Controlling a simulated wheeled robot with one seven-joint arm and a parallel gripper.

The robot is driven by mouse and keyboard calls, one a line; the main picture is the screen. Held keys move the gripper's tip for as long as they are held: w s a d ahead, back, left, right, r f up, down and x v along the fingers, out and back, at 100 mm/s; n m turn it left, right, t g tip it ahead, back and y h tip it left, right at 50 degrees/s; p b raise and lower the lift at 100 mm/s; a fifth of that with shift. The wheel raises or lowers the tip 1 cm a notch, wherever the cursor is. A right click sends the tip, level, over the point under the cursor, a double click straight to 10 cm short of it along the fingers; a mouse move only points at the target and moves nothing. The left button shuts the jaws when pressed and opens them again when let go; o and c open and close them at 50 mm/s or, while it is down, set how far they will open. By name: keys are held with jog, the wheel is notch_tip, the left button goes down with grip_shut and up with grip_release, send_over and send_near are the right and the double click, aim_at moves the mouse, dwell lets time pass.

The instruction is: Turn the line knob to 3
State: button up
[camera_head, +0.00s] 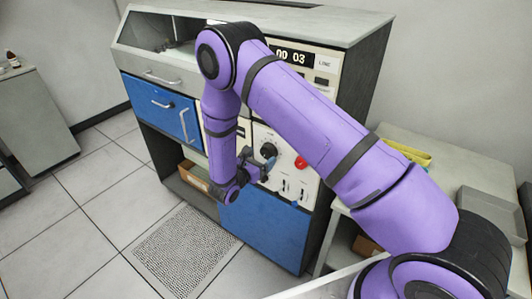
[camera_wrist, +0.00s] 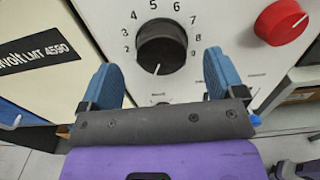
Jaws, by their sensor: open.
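The black round knob (camera_wrist: 161,42) sits on the cream panel in the wrist view, inside a printed number dial. Its white pointer line points almost straight down, away from the 3 at the left side of the dial. The small label under it is too blurred to read. My gripper (camera_wrist: 160,62) is open, with one blue finger at the lower left of the knob and the other at the lower right, and nothing held. In the head view, the gripper (camera_head: 266,169) is close to the panel, just below the knob (camera_head: 268,149).
A red knob (camera_wrist: 282,21) is right of the black one; it also shows in the head view (camera_head: 300,162). Small switches sit lower on the panel. The cabinet has blue drawers (camera_head: 165,108) and a display (camera_head: 291,56) reading 00 03. A side table (camera_head: 450,185) stands right.

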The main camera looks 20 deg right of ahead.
aim_at(266, 153)
jog(key=shift+x, duration=1.9)
jog(key=shift+c, duration=0.2)
jog(key=c, duration=0.8)
jog(key=shift+c, duration=0.2)
jog(key=shift+m, duration=0.3)
